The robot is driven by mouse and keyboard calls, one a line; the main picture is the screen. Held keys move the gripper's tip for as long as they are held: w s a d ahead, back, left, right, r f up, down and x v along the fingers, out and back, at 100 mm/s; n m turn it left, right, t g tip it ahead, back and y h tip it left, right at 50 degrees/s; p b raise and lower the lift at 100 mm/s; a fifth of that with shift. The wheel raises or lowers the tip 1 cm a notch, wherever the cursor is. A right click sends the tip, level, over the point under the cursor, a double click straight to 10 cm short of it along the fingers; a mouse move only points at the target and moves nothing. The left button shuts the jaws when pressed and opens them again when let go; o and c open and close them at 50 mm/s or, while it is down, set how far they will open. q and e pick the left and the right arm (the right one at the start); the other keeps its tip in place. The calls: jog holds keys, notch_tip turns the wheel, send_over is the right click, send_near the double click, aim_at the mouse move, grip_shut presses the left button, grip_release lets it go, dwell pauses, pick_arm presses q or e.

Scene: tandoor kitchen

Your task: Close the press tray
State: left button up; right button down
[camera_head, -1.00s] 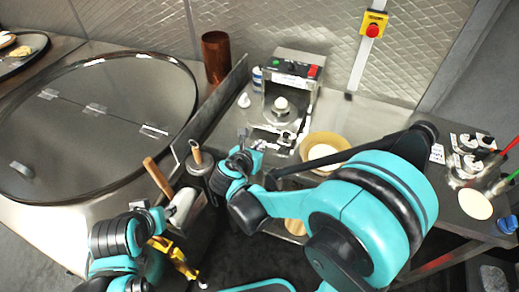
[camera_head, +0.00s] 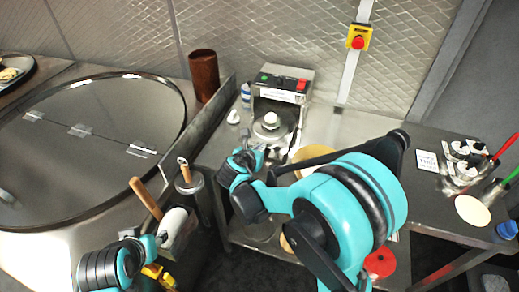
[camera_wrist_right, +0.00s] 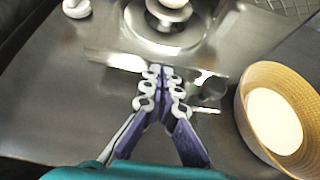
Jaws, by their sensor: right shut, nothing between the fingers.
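The press (camera_head: 281,88) is a steel machine with a control panel at the back of the counter. Its steel tray (camera_wrist_right: 215,62) sticks out toward me below a round plate with a white knob (camera_head: 270,120). In the right wrist view, my right gripper (camera_wrist_right: 163,75) points at the tray's front edge, fingers together and empty. Its tips overlap that edge in the picture; I cannot tell if they touch. In the head view, my right gripper (camera_head: 270,156) is partly hidden by its arm. My left gripper (camera_head: 160,241) is low at left by a white cylinder, its fingers unclear.
A tan bowl (camera_wrist_right: 243,112) with pale contents stands right of the tray. A large round steel lid (camera_head: 80,165) lies at left, with a brown cup (camera_head: 203,76) behind it. Wooden-handled tools (camera_head: 146,198) stand near my left arm. Cups (camera_head: 462,160) and sticks are at right.

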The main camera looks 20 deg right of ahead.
aim_at(273, 118)
jog(key=w+d, duration=0.3)
jog(key=w, duration=0.1)
jog(key=w+d, duration=0.3)
jog(key=w, duration=0.2)
jog(key=w+d, duration=0.3)
jog(key=w, duration=0.2)
jog(key=shift+d, duration=0.25)
pick_arm(q)
jog(key=shift+s, duration=0.1)
pick_arm(e)
jog(key=shift+w+r, duration=0.1)
pick_arm(q)
jog(key=shift+a, duration=0.1)
pick_arm(e)
jog(key=shift+d+r, duration=0.1)
